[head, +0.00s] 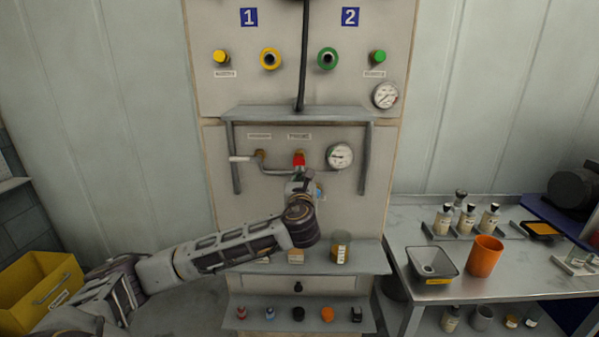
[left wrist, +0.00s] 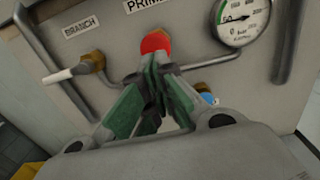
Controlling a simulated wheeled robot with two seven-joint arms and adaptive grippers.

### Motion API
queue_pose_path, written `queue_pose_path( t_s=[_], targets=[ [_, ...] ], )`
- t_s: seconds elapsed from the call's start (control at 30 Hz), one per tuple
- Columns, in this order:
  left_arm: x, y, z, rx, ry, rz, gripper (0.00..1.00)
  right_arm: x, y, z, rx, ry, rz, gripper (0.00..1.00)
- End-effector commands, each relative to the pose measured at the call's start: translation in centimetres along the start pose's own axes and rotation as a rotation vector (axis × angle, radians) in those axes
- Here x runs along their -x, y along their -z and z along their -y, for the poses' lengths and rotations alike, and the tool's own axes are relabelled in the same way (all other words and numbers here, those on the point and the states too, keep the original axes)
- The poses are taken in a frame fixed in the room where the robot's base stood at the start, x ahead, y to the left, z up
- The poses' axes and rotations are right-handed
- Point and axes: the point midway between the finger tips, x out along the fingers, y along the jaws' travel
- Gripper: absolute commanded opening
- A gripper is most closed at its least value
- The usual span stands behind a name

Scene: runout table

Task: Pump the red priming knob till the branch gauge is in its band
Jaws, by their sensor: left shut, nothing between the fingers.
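The red priming knob (head: 299,159) is on the panel under a small label. It also shows in the left wrist view (left wrist: 154,41), straight beyond my fingertips. My left gripper (head: 299,175) is shut and empty, its green-padded fingers (left wrist: 158,60) together just below the knob's face. I cannot tell whether the tips touch the knob. The round gauge (head: 340,156) is to the right of the knob. My right gripper is out of view.
A white-handled lever (head: 243,158) on a brass fitting is left of the knob. Grey pipes and a guard rail (head: 367,160) frame the panel. A jar (head: 341,247) stands on the shelf below. A side table (head: 410,275) holds bottles and an orange cup (head: 484,256).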

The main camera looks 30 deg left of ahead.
Motion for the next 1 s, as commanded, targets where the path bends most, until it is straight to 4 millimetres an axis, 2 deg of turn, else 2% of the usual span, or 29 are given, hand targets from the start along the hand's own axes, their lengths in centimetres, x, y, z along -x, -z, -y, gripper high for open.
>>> queue_pose_path(
  t_s=[0.3, 0.83, 1.0],
  targets=[
    [-2.6, 0.0, 0.0, -0.001, -0.001, -0.001, 0.0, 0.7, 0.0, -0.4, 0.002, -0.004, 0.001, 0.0],
    [-3.1, 0.0, 0.0, -0.001, 0.0, -0.001, 0.0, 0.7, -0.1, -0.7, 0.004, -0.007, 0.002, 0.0],
    [-4.0, -0.1, 0.0, -0.001, -0.002, -0.001, 0.0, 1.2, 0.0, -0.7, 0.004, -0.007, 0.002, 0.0]
  ],
)
